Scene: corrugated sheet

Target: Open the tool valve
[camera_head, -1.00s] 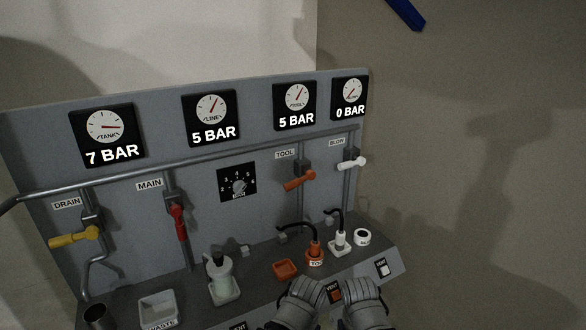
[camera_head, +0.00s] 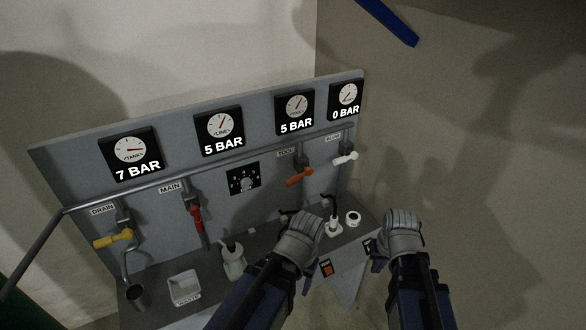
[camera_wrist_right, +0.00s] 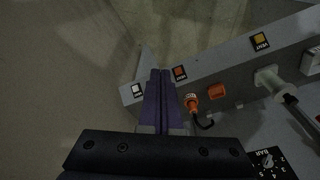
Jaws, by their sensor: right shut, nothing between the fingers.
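The tool valve has an orange lever (camera_head: 299,176), which sits across its vertical pipe, slightly tilted, below the TOOL label (camera_head: 286,153). The TOOL gauge (camera_head: 295,110) above it reads 5 BAR. My left gripper (camera_head: 303,242) is over the bench's front part, below the lever and apart from it; its fingers are mostly hidden. My right gripper (camera_head: 378,260) is off the bench's right end, away from the lever. Its purple fingers are shut and empty in the right wrist view (camera_wrist_right: 160,98).
A white BLOW lever (camera_head: 345,158) is right of the orange one. A red MAIN lever (camera_head: 196,219) and yellow DRAIN lever (camera_head: 113,239) are left. A waste tray (camera_head: 184,287), bottle (camera_head: 233,262) and white plug (camera_head: 334,228) stand on the bench. Free room lies right of the bench.

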